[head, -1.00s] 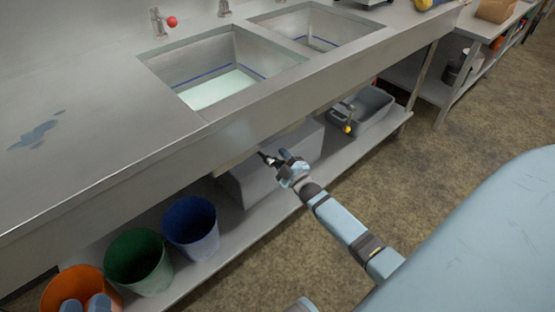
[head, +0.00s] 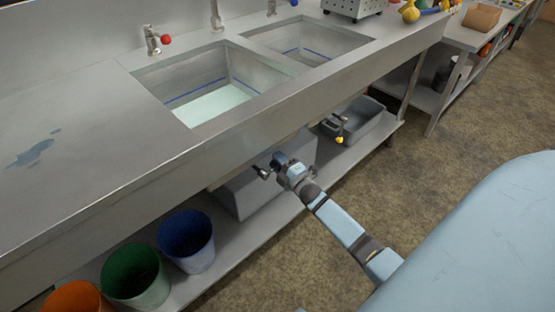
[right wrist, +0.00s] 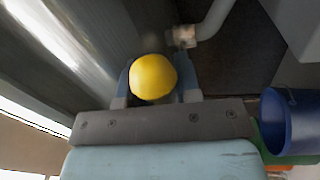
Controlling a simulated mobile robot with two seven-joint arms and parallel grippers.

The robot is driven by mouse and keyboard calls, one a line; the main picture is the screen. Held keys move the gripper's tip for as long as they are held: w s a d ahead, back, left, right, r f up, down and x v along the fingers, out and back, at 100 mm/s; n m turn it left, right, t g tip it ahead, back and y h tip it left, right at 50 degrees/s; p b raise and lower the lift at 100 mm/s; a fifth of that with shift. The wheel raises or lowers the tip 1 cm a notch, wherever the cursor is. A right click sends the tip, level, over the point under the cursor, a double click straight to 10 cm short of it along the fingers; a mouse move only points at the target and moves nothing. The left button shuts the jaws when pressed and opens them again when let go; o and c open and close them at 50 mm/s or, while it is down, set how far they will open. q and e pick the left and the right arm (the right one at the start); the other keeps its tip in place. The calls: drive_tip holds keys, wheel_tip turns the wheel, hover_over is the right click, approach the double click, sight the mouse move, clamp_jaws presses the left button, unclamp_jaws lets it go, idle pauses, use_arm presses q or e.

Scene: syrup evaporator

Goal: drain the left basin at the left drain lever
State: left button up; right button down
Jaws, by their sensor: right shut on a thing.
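The left basin (head: 185,74) is set in the steel counter and holds pale greenish liquid (head: 212,104) below a blue line. My right gripper (head: 268,170) is under the counter's front edge, below the left basin. In the right wrist view, its fingers are shut around the yellow ball knob (right wrist: 152,77) of the left drain lever. The lever's stem is hidden behind the knob and gripper, so I cannot tell how far it is turned. The right drain lever's yellow knob (head: 339,140) hangs below the right basin (head: 290,37). My left gripper is out of view.
A grey bin (head: 240,195) stands on the lower shelf under my right gripper, with another grey tub (head: 362,120) farther right. Blue (head: 186,240), green (head: 135,275) and orange (head: 75,298) buckets stand to the left. A red-knobbed tap (head: 153,40) is behind the left basin. The floor is clear.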

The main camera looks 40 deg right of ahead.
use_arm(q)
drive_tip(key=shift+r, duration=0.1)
use_arm(e)
drive_tip(key=shift+d, duration=0.15)
drive_tip(key=c, duration=0.8)
unclamp_jaws()
drive_tip(key=shift+c, duration=0.2)
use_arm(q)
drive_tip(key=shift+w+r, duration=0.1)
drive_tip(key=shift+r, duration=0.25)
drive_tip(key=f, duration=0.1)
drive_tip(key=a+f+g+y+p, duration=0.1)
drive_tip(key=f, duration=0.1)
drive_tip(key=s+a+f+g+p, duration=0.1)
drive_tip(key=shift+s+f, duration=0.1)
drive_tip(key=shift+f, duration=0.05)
use_arm(e)
drive_tip(key=s+f, duration=0.2)
drive_tip(key=s, duration=1.1)
drive_tip(key=shift+s+d+f, duration=0.25)
drive_tip(key=shift+d+f, duration=0.05)
drive_tip(key=shift+f, duration=0.05)
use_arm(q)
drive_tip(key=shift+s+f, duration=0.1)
use_arm(e)
drive_tip(key=shift+s, duration=0.1)
